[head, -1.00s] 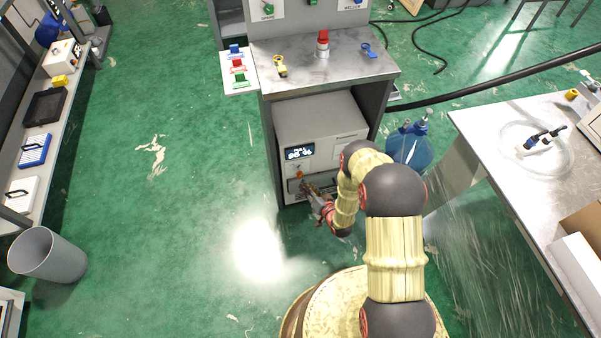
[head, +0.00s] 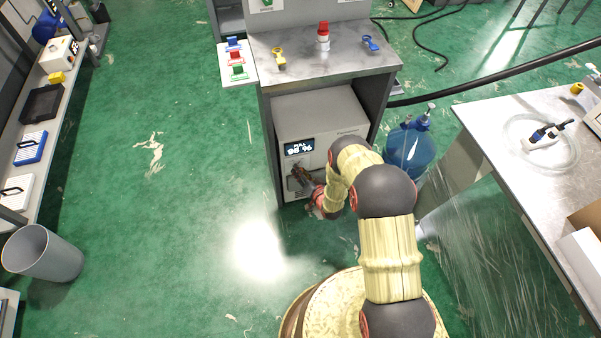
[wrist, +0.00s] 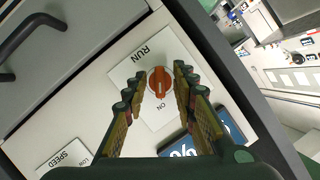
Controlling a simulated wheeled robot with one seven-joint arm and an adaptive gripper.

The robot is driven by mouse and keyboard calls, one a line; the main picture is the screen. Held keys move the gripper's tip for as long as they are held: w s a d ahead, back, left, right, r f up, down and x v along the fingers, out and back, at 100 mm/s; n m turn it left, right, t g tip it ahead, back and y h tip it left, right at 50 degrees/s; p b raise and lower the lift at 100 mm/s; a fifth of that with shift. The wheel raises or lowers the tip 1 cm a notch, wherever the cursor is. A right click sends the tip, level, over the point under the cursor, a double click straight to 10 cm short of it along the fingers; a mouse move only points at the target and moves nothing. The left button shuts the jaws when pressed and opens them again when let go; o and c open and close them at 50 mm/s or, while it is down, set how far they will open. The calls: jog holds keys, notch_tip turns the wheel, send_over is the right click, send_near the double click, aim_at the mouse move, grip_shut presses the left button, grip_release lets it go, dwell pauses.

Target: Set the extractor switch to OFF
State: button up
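My gripper (wrist: 156,80) is open, with one finger on each side of the knob and narrow gaps seeming to show. In the head view my gripper (head: 299,176) is at the lower left of the grey machine's front (head: 320,115), below its lit display (head: 299,147). There the gripper and arm hide the knob.
The machine sits in a bench recess (head: 266,150) with a side wall close by. A dark handle (wrist: 30,36) and a SPEED label (wrist: 68,157) are on the panel. A blue bottle (head: 411,150) stands right of the bench.

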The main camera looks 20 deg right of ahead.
jog(key=shift+c, duration=1)
grip_shut()
jog(key=shift+a+n+h, duration=0.15)
jog(key=shift+n+h, duration=0.45)
jog(key=shift+n, duration=0.6)
jog(key=n+h, duration=0.2)
jog(key=n, duration=0.1)
jog(key=shift+a+g, duration=0.1)
jog(key=shift+g, duration=0.2)
jog(key=n+h, duration=0.3)
jog(key=n, duration=0.1)
